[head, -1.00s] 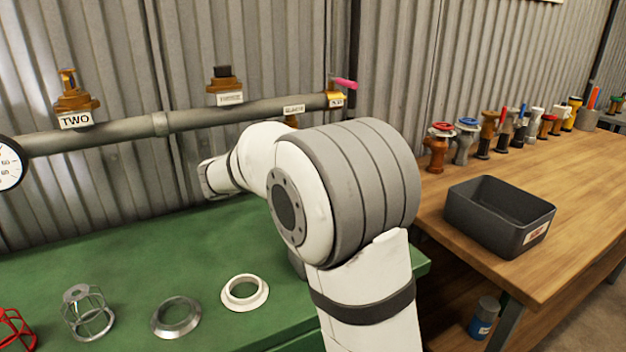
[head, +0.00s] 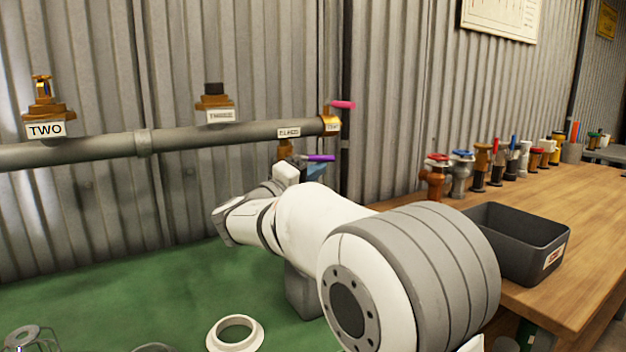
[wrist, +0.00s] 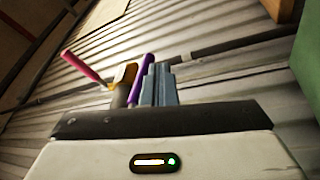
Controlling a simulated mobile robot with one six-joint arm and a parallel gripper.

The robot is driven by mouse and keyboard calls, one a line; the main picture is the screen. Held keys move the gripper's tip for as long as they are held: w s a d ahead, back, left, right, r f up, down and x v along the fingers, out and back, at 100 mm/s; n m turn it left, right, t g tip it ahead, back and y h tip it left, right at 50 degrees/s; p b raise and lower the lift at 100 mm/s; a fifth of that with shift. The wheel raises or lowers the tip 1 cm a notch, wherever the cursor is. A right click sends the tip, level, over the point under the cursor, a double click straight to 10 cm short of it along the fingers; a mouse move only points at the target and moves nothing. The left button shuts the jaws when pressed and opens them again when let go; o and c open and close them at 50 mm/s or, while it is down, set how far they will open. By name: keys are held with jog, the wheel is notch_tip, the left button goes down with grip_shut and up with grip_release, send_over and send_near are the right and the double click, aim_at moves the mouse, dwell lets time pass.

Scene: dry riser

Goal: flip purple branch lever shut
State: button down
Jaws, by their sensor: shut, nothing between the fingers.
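The purple lever (head: 320,158) sticks out to the right from a brass branch valve (head: 285,149) under the right end of the grey pipe. In the wrist view the purple lever (wrist: 143,80) stands just left of my gripper's blue-grey fingers (wrist: 160,84), very close to them; I cannot tell if they touch. My gripper (head: 312,170) is shut and empty, just below the lever in the head view and partly hidden by my arm. A pink lever (head: 342,104) sits at the pipe's end, above the purple one; it also shows in the wrist view (wrist: 84,67).
The grey pipe (head: 185,138) runs along the corrugated wall with labelled brass outlets. A white ring (head: 236,333) lies on the green bench (head: 120,285). At right, a dark bin (head: 515,240) and several valves stand on a wooden table (head: 590,200).

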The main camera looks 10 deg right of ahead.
jog(key=shift+r, duration=0.1)
dwell(0.5)
jog(key=shift+s+a, duration=0.1)
jog(key=shift+a, duration=0.05)
jog(key=r+p+v, duration=0.2)
jog(key=r+v, duration=0.1)
jog(key=v, duration=1.1)
jog(key=shift+s+a+f+p, duration=0.35)
jog(key=shift+s+p, duration=0.05)
jog(key=shift+d, duration=0.1)
